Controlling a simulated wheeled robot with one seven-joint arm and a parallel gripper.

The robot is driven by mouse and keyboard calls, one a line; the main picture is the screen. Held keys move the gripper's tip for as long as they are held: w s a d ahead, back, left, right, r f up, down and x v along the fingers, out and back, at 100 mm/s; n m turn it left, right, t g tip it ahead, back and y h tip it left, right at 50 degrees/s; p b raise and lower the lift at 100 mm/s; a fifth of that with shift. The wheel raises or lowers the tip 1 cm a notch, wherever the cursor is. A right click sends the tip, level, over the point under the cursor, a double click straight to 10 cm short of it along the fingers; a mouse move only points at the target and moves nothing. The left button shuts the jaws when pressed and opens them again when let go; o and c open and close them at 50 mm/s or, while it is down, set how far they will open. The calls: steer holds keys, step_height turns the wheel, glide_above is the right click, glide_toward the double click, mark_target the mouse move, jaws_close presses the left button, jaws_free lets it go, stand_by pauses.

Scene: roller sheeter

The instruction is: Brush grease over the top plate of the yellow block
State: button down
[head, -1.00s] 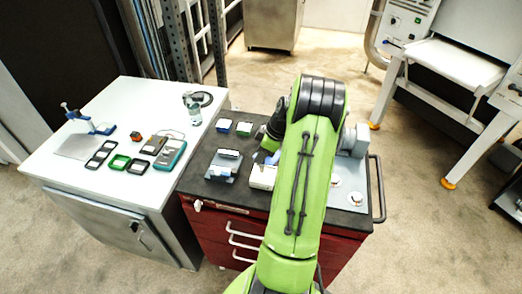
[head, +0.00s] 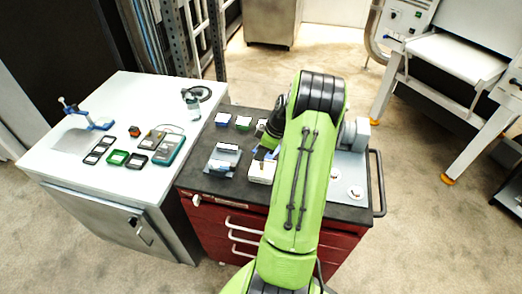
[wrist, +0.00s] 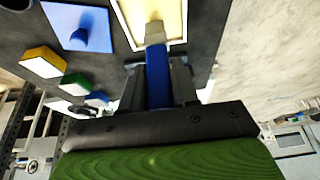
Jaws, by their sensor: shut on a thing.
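My gripper (wrist: 158,88) is shut on the blue handle of a brush (wrist: 156,75). The brush's pale head points at a white-rimmed tray with a yellow inside (wrist: 133,16); I cannot tell whether it touches. In the head view this white tray (head: 262,172) is beside my arm, and my gripper is mostly hidden behind the arm. The yellow block (wrist: 38,65) has a pale top plate and stands left of the brush in the wrist view, clear of it. A green block (wrist: 75,84) and a blue block (wrist: 97,98) stand in a row with it.

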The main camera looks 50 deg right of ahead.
steer(key=shift+f+b, duration=0.55)
steer(key=shift+b, duration=0.05)
stand_by(1.4)
steer(key=shift+r, duration=0.1)
steer(key=shift+r+p, duration=2.25)
steer(key=shift+r, duration=1.3)
steer(key=shift+f, duration=0.1)
